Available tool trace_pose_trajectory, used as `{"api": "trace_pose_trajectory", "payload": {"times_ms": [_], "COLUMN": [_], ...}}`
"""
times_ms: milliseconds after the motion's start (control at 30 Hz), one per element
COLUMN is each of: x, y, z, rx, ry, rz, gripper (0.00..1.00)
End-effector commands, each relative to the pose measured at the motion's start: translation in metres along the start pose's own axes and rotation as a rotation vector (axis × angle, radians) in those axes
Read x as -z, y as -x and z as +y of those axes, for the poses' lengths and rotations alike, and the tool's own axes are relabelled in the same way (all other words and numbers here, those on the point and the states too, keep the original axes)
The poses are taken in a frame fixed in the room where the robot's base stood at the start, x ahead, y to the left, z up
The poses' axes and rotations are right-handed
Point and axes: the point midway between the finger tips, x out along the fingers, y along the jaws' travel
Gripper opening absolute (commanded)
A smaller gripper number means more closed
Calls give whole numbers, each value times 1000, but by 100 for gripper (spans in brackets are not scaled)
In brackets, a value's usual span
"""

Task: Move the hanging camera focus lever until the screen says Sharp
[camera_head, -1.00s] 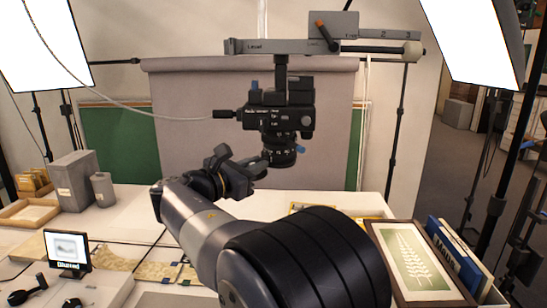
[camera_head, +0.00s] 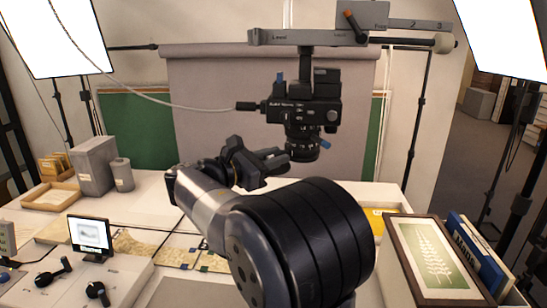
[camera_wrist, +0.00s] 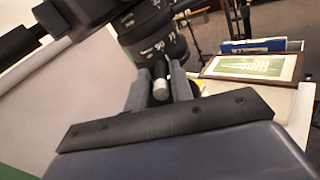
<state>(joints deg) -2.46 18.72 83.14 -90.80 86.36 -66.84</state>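The black camera (camera_head: 305,108) hangs lens-down from a rail, with its lens (camera_head: 302,146) at the bottom. A blue-tipped lever (camera_head: 326,144) sticks out right of the lens. My gripper (camera_head: 284,159) is at the lens's lower left. In the wrist view, a pale-tipped peg (camera_wrist: 161,82) stands between my gripper's two fingers (camera_wrist: 161,92), just below the marked lens ring (camera_wrist: 158,38). It may be the focus lever. Whether the fingers press on it is unclear. The small screen (camera_head: 90,235) at left shows a soft grey picture; its caption is too small to read.
Left on the table stand a grey box (camera_head: 95,165), a grey cylinder (camera_head: 122,174) and a wooden tray (camera_head: 50,197). Bright light panels (camera_head: 58,36) flank the rig.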

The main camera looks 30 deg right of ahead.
Motion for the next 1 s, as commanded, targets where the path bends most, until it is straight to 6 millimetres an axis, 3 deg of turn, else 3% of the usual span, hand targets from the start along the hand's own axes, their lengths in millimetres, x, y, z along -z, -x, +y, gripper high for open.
{"api": "trace_pose_trajectory", "payload": {"times_ms": [133,467,1000], "x": [0,1,2], "y": [0,6,96], "z": [0,0,1], "rx": [0,-2,-4], "ry": [0,0,-1], "rz": [0,0,1], "gripper": [34,34,34]}}
